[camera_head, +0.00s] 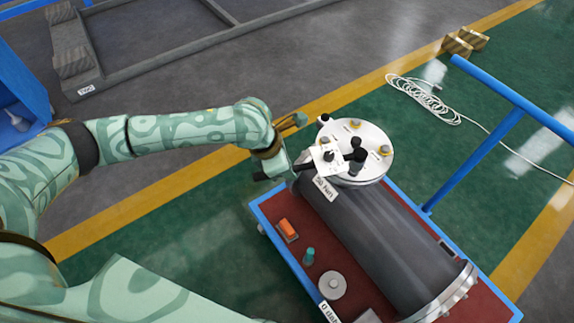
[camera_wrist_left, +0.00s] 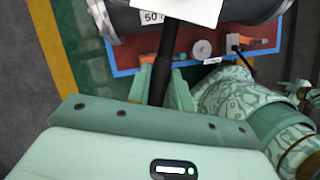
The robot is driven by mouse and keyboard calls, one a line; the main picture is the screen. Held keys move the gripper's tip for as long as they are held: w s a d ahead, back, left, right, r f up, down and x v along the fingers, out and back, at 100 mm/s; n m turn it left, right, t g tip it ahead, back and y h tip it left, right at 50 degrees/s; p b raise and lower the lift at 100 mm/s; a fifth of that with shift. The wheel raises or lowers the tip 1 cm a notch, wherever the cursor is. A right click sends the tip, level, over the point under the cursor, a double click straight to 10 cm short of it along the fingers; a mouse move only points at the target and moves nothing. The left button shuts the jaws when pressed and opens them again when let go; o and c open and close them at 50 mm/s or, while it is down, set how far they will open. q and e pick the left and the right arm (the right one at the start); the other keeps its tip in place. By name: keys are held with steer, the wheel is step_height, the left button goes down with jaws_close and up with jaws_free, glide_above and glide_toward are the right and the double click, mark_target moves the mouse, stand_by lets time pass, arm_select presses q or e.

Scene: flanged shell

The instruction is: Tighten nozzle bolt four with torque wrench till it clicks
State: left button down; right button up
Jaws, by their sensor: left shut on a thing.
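The torque wrench has a black handle (camera_wrist_left: 172,62), with one end at my gripper. In the head view a white card (camera_head: 326,157) and black knobs lie over its far part, so I cannot tell whether it sits on a bolt. My left gripper (camera_head: 272,172) is shut on the handle; its fingers (camera_wrist_left: 162,88) flank it in the left wrist view. The pale round flange (camera_head: 372,137) of the dark grey shell (camera_head: 375,235) carries several yellow-ringed bolts (camera_head: 385,151). I cannot tell which is bolt four. My right gripper seems to show at the right edge of the wrist view (camera_wrist_left: 302,91), too small to read.
The shell lies on a red cart with a blue rim (camera_head: 262,216). On it are an orange item (camera_head: 288,229), a teal bottle (camera_head: 309,257) and a grey disc (camera_head: 333,285). A blue rail (camera_head: 475,160) rises at the right. A white cable (camera_head: 425,102) lies on the green floor.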

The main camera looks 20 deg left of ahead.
arm_select(q)
steer(key=shift+r, duration=0.15)
steer(key=shift+f+b, duration=0.7)
steer(key=shift+f, duration=0.75)
steer(key=shift+w, duration=0.15)
stand_by(0.3)
